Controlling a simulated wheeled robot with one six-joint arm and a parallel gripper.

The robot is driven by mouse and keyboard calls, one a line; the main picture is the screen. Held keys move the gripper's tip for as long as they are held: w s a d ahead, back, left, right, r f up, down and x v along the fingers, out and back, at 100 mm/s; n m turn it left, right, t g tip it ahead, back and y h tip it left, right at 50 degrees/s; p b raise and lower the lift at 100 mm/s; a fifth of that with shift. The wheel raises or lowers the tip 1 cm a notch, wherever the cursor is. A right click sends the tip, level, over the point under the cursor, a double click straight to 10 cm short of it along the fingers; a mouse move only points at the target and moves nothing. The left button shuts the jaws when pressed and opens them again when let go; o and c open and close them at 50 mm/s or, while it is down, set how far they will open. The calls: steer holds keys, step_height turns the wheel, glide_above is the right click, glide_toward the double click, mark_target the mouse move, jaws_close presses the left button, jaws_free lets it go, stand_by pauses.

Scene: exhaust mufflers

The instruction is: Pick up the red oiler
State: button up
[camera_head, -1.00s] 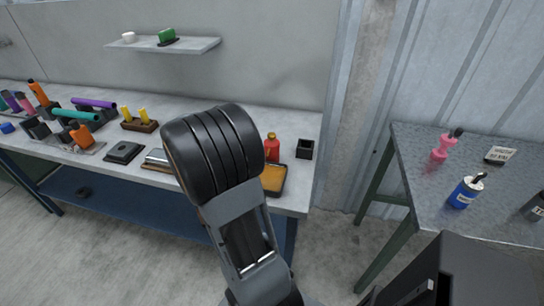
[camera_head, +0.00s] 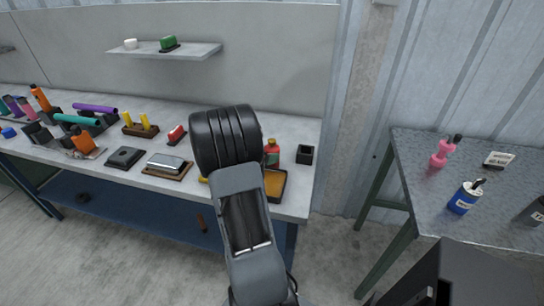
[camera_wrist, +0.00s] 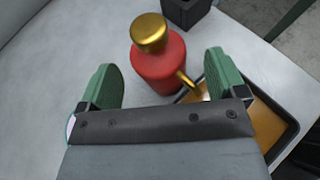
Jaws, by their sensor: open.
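The red oiler (camera_wrist: 158,62) stands upright on the workbench in the wrist view, with a gold cap and a gold spout pointing to the lower right. Its red body also shows in the head view (camera_head: 272,156), just right of my arm, which hides part of it. My gripper (camera_wrist: 165,88) is open and empty. Its two green fingers lie to the left and right of the oiler's lower part in the picture, with the right finger close to the spout.
A black tray (camera_head: 283,196) with an orange-brown inside lies close in front of the oiler. A black open box (camera_head: 305,154) stands to its right. A red-handled item (camera_head: 176,134) and a silver block (camera_head: 167,164) lie left of my arm. A grey table (camera_head: 408,172) stands at the right.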

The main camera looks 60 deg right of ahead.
steer(key=shift+x, duration=1.75)
steer(key=shift+w, duration=0.1)
steer(key=shift+c, duration=0.2)
steer(key=c, duration=1.1)
